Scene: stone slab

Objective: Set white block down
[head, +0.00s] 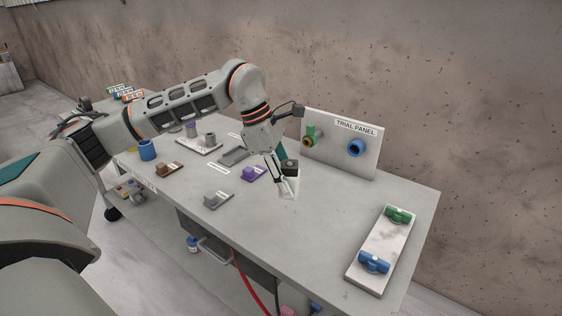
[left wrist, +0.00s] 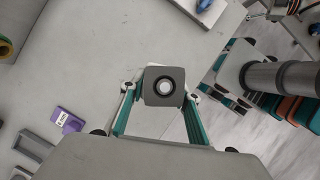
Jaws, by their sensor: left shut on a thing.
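My left gripper (head: 284,177) hangs over the middle of the grey table (head: 315,230), in front of the trial panel. It is shut on the white block (head: 289,188), which shows pale below the fingers. A dark square piece (head: 289,167) with a round opening sits at the block's upper part. In the left wrist view this dark piece (left wrist: 150,98) with a white ring lies between the fingertips of my left gripper (left wrist: 162,90). I cannot tell whether the block's underside touches the table. My right gripper is not in view.
The upright trial panel (head: 341,147) has green and blue fittings. A purple block (head: 253,174), a grey block (head: 216,200), a brown block (head: 169,169) and a blue cup (head: 147,150) stand left. A pale plate (head: 381,248) with two valves lies right. The table between is clear.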

